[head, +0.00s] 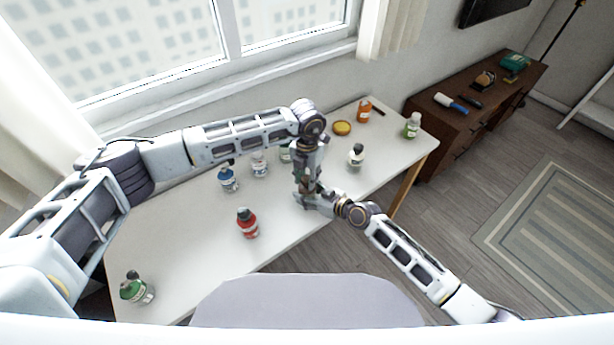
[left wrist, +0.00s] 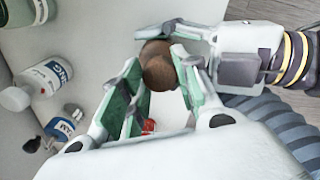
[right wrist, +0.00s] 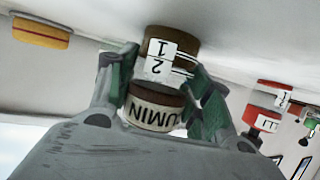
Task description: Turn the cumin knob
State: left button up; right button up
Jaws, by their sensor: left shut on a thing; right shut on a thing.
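The cumin piece (right wrist: 155,112) is a short brown cylinder with a white label reading "CUMIN", upside down in the right wrist view. A second brown band (right wrist: 168,48) with a "1 2" label adjoins it on the table side. In the left wrist view its round brown top (left wrist: 158,66) shows between the fingers. My left gripper (left wrist: 160,90) is shut on it from above. My right gripper (right wrist: 160,85) is shut on it from the side, low over the table. In the head view my left gripper (head: 308,186) and right gripper (head: 312,198) meet and hide it.
On the white table (head: 190,245) stand a red bottle (head: 248,224), a blue one (head: 228,181), a white one (head: 260,166) and a green one (head: 136,289). A dark-capped bottle (head: 355,158), yellow disc (head: 342,128) and orange bottle (head: 364,111) are beyond my grippers.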

aim_at(307, 179)
pick_arm(q)
jog(key=shift+m, duration=1)
jog(key=o, duration=1.1)
jog(key=shift+c, duration=0.2)
jog(key=shift+r, duration=0.1)
notch_tip(307, 179, up, 12)
